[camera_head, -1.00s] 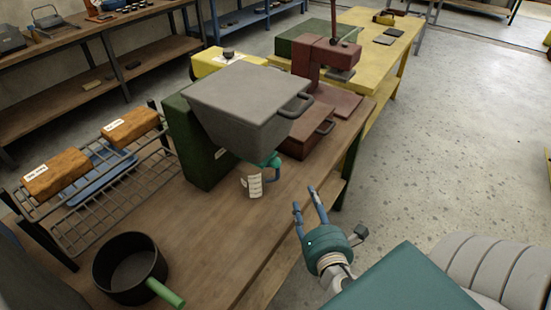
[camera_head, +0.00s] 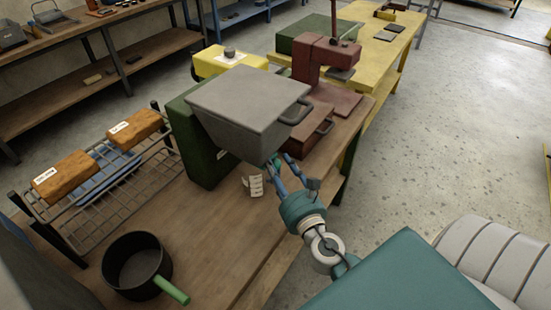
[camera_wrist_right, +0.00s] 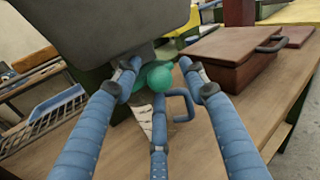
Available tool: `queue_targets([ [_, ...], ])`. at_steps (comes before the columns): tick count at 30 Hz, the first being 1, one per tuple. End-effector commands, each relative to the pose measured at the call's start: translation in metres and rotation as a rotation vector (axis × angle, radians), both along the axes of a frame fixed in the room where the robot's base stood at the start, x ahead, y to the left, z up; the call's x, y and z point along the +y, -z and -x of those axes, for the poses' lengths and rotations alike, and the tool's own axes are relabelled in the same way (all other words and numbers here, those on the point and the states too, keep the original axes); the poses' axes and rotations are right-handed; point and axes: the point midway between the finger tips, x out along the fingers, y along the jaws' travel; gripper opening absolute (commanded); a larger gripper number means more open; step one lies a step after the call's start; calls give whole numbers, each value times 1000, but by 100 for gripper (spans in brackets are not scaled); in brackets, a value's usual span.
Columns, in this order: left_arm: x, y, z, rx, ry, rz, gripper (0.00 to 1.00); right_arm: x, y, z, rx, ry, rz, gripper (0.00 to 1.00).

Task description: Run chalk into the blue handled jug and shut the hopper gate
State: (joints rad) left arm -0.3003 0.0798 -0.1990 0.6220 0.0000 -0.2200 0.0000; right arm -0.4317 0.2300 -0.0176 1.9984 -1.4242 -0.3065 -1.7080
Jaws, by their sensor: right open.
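The grey hopper (camera_head: 248,105) stands on a dark green body (camera_head: 205,160) on the wooden bench. A teal gate part with a round knob (camera_wrist_right: 160,78) sits under it. My right gripper (camera_head: 281,172) is open just under the hopper; in the wrist view its fingers (camera_wrist_right: 160,95) spread around the knob, contact unclear. A white piece with dark marks (camera_head: 256,186) stands below the spout, perhaps part of the jug. A blue loop (camera_wrist_right: 184,104) shows beside it, perhaps the jug's handle. Chalk and the jug's inside are hidden. My left gripper is out of view.
A black pot with a green handle (camera_head: 137,266) stands at the bench's near left. A wire rack (camera_head: 110,205) holds two orange-brown blocks and a blue tray. A dark red box with a handle (camera_head: 308,137) stands right of the hopper. Bare bench lies in front.

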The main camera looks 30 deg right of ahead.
Motion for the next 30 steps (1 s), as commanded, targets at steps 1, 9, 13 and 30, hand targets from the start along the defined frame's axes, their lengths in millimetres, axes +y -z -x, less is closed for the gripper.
queue_targets([
  [1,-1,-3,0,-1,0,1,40,-1,-1,-6,-1,0,0,43],
  [9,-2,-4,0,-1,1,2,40,-3,1,-14,1,0,0,43],
  [13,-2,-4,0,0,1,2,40,-3,1,-14,1,0,-1,43],
  [30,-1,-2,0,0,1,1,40,-4,2,-8,1,-2,-1,0],
])
